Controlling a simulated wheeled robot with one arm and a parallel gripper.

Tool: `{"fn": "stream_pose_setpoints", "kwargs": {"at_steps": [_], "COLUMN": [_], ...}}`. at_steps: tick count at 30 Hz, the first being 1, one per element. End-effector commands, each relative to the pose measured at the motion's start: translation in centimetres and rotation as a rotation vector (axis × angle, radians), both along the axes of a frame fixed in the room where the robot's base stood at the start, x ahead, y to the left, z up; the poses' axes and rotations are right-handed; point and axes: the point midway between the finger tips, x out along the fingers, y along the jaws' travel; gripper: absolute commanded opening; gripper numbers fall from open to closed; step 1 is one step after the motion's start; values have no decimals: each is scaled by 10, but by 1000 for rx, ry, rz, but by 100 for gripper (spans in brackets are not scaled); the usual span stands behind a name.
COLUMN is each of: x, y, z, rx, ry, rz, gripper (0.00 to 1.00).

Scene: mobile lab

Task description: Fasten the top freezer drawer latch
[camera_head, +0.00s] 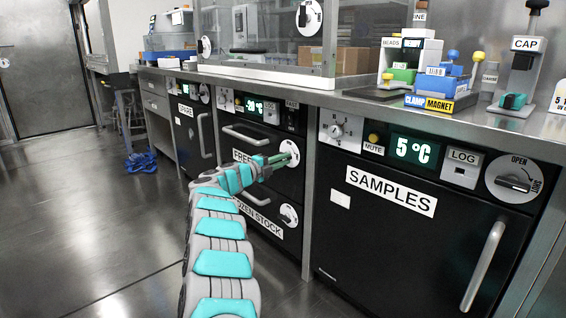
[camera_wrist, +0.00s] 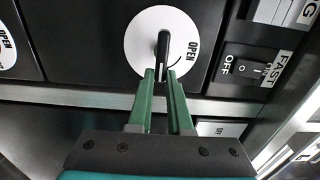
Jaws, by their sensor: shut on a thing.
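The top freezer drawer latch is a white round dial with a dark lever (camera_wrist: 163,50) in the wrist view. The word OPEN is printed on the dial's right side. In the head view the top latch dial (camera_head: 290,153) is on the right of the upper freezer drawer, partly behind my gripper. My gripper (camera_wrist: 162,75) has green fingers shut on the lever's near end. In the head view my gripper (camera_head: 277,160) reaches the dial from the left. The top freezer drawer (camera_head: 245,143) looks closed, with a horizontal bar handle (camera_head: 243,135).
A second drawer with its own latch dial (camera_head: 289,215) is below. A SAMPLES fridge (camera_head: 390,215) at 5°C stands to the right. A FAST switch (camera_wrist: 251,68) sits beside the dial in the wrist view. The floor (camera_head: 90,220) at left is mostly clear.

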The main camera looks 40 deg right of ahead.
Motion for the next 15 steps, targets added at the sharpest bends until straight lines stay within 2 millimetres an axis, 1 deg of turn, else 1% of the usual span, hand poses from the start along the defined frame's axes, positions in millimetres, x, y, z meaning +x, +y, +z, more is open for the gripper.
{"fn": "stream_pose_setpoints", "kwargs": {"at_steps": [14,15], "x": [0,-1], "y": [0,0], "z": [-1,-1], "rx": [3,3], "ry": [-13,-13], "rz": [-1,-2], "gripper": [0,21]}}
